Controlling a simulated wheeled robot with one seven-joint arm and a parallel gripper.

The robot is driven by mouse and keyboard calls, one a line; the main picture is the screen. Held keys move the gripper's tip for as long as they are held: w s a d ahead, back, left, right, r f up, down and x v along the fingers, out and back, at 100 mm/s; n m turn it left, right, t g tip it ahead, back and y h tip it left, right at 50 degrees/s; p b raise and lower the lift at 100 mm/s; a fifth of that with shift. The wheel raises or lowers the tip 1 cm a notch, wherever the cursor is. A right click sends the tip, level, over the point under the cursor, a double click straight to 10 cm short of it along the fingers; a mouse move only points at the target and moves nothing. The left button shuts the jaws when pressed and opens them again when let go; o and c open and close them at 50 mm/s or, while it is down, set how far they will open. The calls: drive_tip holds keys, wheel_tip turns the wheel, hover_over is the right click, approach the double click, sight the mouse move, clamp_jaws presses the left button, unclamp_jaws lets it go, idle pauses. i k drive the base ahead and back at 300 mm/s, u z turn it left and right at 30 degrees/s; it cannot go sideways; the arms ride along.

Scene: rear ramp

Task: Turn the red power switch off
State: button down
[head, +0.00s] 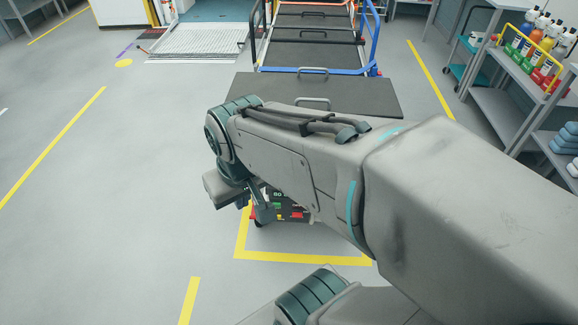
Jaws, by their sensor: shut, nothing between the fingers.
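A low dark unit (290,212) with red and green parts and a small lit green display stands on the floor below my forearm. My arm covers its upper and right parts. Small red patches show on its front, but I cannot tell which one is the red power switch or how it is set. My gripper (262,213) points down at the left edge of the unit, shut and empty. I cannot tell whether its tips touch the unit.
A yellow floor outline (300,257) surrounds the unit. Shelves (500,105) with bottles stand at right. The floor at left (110,210) is clear.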

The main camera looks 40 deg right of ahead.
sight(297, 213)
drive_tip(key=z, duration=1.05)
drive_tip(key=k, duration=1.25)
drive_tip(key=z, duration=0.65)
drive_tip(key=i, duration=1.15)
drive_tip(key=u, duration=0.5)
